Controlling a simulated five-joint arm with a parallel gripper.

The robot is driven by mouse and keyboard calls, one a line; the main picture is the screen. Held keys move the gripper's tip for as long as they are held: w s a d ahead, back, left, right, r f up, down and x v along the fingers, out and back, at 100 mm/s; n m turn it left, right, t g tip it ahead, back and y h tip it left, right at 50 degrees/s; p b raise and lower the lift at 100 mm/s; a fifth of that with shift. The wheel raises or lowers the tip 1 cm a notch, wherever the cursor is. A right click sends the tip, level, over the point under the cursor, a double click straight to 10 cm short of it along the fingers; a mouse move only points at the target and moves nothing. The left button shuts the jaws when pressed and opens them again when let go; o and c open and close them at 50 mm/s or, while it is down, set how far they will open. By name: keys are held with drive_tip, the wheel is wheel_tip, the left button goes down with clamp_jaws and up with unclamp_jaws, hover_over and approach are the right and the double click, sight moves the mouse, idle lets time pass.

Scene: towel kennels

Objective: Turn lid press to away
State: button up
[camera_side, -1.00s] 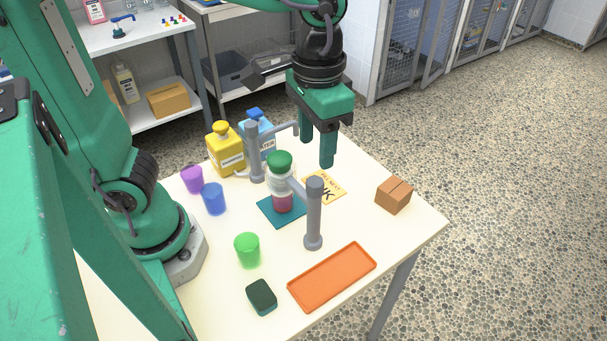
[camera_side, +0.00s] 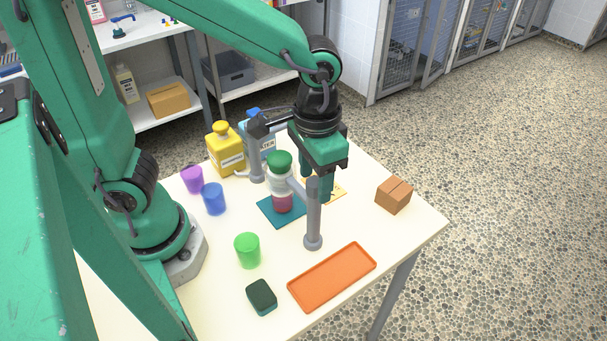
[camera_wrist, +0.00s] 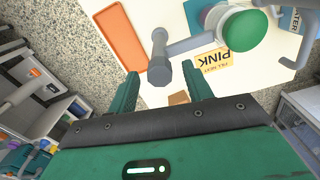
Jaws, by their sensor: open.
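Two grey posts with side arms stand on the table; neither is labelled as the lid press. The front post (camera_side: 313,220) has an arm pointing back-left towards a jar; the rear post (camera_side: 256,160) is partly behind the jar. The jar (camera_side: 281,182) has a green lid and pink contents and stands on a teal mat (camera_side: 272,215). My gripper (camera_side: 315,185) is open, fingers down, just behind the front post's top. In the wrist view, the front post (camera_wrist: 159,70) shows between my open fingertips (camera_wrist: 160,76); contact cannot be told.
A yellow "PINK" card (camera_wrist: 213,63) lies behind the front post. An orange tray (camera_side: 332,276), brown box (camera_side: 394,195), green cup (camera_side: 247,250) and dark sponge (camera_side: 261,296) lie around. Purple and blue cups (camera_side: 214,199) and a yellow bottle (camera_side: 225,150) are at left.

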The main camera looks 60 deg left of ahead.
drive_tip(key=shift+f, duration=0.1)
clamp_jaws()
drive_tip(key=shift+m, duration=0.5)
drive_tip(key=m, duration=0.3)
drive_tip(key=shift+m, duration=0.3)
drive_tip(key=m, duration=1.3)
drive_tip(key=shift+m, duration=0.3)
